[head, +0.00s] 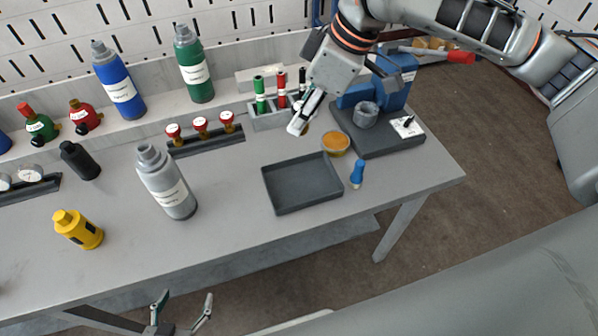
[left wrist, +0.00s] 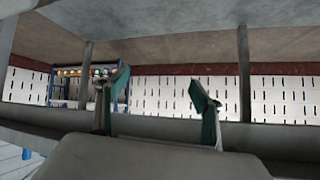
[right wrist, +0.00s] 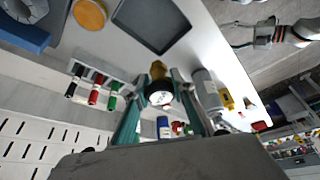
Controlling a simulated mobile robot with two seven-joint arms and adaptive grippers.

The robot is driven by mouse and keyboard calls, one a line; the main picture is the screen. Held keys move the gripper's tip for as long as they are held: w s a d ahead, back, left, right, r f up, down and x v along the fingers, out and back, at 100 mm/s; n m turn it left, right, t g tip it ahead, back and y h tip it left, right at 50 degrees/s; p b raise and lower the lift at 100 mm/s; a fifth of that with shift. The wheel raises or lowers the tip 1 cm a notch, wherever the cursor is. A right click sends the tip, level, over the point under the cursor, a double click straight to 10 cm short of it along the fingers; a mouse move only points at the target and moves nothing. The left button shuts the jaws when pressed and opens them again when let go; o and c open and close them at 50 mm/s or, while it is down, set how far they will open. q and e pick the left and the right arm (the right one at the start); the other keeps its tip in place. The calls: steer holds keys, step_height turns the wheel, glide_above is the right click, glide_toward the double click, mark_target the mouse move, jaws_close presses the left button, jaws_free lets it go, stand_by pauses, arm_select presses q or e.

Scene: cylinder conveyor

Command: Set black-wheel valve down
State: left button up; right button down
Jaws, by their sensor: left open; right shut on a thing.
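The black-wheel valve (right wrist: 159,72), with a brass body and a dark wheel with a pale face, is between the fingers of my right gripper (right wrist: 160,88) in the right wrist view. In the head view the right gripper (head: 303,115) hangs above the bench, left of the amber dish, and hides most of the valve. Three red-wheel valves (head: 200,124) stand in a dark rack to its left. My left gripper (head: 181,308) is open and empty below the bench's front edge; its parted fingers also show in the left wrist view (left wrist: 158,85).
An empty dark tray (head: 300,186) lies on the bench near the right gripper. A marker holder (head: 268,121), amber dish (head: 335,144), blue vice (head: 392,85) and small blue object (head: 357,174) are close by. A grey bottle (head: 167,182) stands left. Bare bench lies between bottle and tray.

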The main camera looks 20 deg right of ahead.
step_height(320, 180, down, 13)
steer(key=b, duration=0.5)
steer(key=shift+f, duration=0.3)
step_height(320, 180, down, 3)
steer(key=shift+s+r+b, duration=0.1)
steer(key=shift+r+b, duration=0.05)
steer(key=shift+b, duration=0.65)
steer(key=shift+f+b, duration=0.35)
steer(key=shift+f, duration=0.35)
steer(key=shift+r, duration=0.25)
arm_select(q)
steer(key=shift+w+a+f+m, duration=0.1)
steer(key=shift+w+f+m, duration=0.05)
steer(key=shift+w+f, duration=0.4)
steer(key=shift+w+f+m, duration=0.15)
steer(key=shift+w+f, duration=0.2)
steer(key=shift+f, duration=0.35)
arm_select(e)
steer(key=shift+f, duration=0.1)
